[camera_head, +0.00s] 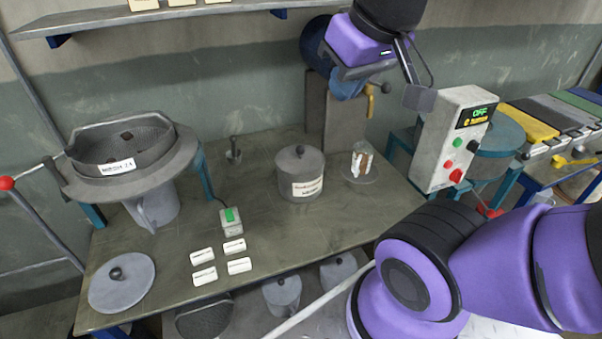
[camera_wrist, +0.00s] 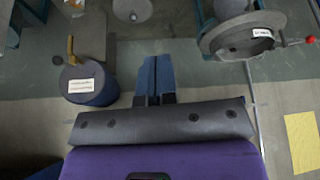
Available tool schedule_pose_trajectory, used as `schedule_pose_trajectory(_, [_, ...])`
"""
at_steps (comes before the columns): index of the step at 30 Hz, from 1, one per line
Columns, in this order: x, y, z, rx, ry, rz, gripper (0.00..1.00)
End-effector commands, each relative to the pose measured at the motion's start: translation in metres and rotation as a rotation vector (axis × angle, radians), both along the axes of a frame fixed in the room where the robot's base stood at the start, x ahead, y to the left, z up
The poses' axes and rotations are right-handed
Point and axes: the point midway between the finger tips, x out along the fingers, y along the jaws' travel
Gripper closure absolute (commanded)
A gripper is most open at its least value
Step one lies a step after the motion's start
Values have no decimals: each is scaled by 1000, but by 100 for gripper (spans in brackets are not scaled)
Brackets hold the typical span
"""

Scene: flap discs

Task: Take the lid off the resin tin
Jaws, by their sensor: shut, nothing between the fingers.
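A grey round tin (camera_head: 305,188) with a white label stands upright on the workbench; I take it to be the resin tin, though its print is too small to read surely. Its flat lid (camera_head: 299,158) with a dark knob sits on top. The tin's top also shows at the upper edge of the wrist view (camera_wrist: 132,9). My gripper (camera_head: 347,90) is above and to the right of the tin, in front of the back wall, apart from it. In the wrist view its blue fingers (camera_wrist: 154,62) are together and empty.
A loose grey lid (camera_head: 122,283) lies at the bench's front left. A sieve (camera_head: 130,150) stands at left. A glass jar (camera_head: 360,163) and a control box (camera_head: 457,140) are right of the tin. A blue drum (camera_wrist: 90,88) stands behind.

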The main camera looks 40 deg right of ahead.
Motion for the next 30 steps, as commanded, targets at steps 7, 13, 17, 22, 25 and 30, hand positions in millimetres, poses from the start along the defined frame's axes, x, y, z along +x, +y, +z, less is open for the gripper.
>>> schedule_pose_trajectory(7, [0,0,0,0,0,0,100])
schedule_pose_trajectory(13, [2,0,0,-1,3,-3,75])
schedule_pose_trajectory(17, [17,-2,-2,-5,23,-20,57])
schedule_pose_trajectory(22, [56,-9,-11,-13,71,-64,57])
schedule_pose_trajectory(25, [81,-16,-19,-13,101,-91,57])
schedule_pose_trajectory(30, [122,-30,-40,-3,150,-133,57])
